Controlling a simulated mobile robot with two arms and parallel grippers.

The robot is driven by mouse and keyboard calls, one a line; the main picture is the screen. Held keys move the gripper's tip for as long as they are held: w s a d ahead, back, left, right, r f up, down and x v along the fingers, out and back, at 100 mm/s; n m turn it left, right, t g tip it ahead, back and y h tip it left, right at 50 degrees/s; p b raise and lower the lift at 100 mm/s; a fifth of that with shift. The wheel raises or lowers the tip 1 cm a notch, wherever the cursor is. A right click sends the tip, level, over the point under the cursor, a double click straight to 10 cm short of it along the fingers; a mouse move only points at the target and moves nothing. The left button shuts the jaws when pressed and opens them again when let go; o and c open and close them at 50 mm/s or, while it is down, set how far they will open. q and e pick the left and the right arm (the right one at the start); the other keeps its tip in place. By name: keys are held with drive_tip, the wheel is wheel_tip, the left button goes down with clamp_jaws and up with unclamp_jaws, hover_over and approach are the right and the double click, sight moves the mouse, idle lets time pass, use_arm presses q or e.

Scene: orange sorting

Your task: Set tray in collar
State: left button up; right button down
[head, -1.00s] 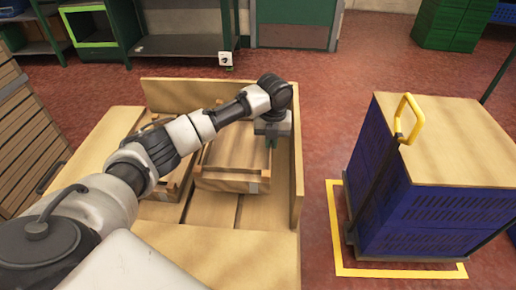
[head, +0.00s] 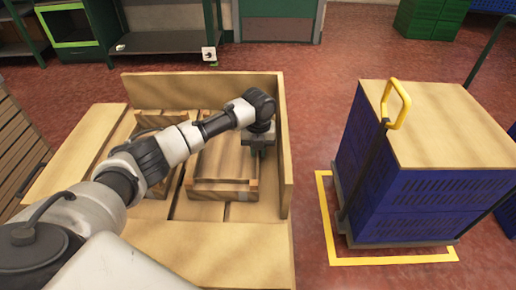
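A wooden tray (head: 222,188) lies inside the wooden collar (head: 287,150), a low box with board walls at the back and right. Another wooden tray (head: 158,188) lies to its left, partly hidden under my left arm. My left gripper (head: 260,150) points down at the right edge of the nearer tray, close to the collar's right wall. Its fingers are small and dark, and I cannot tell whether they are open or touch the tray. My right gripper is not in view.
A trolley of blue crates (head: 400,205) with a wooden top and a yellow handle (head: 397,104) stands at the right inside a yellow floor frame (head: 333,245). Red floor (head: 312,120) lies clear between it and the collar. Green shelving (head: 165,42) stands at the back.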

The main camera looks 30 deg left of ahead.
use_arm(q)
drive_tip(key=shift+o, duration=1)
